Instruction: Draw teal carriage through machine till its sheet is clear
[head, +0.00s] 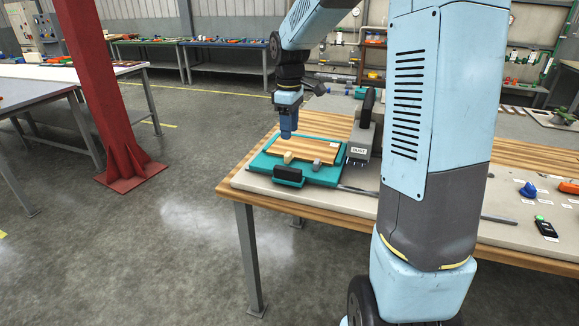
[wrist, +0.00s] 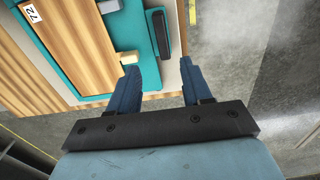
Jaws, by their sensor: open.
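The teal carriage (head: 262,168) lies on the near left end of the bench, carrying a flat wooden sheet (head: 305,149). A black handle (head: 288,175) stands on its near edge; in the wrist view the handle (wrist: 160,33) shows ahead of the gap between my fingertips. A pale yellow block (head: 288,157) and a grey block (head: 316,164) sit near that edge. The machine (head: 361,138), grey with a black upright, stands at the right end of the carriage. My gripper (head: 288,136) is open and empty, pointing down above the carriage, apart from the handle.
The bench's pale top (head: 350,200) has a wooden edge. A rod (head: 358,190) runs along its near side. A blue item (head: 528,189) and a black device (head: 545,229) lie at the right. The floor left of the bench is open up to a red column (head: 98,85).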

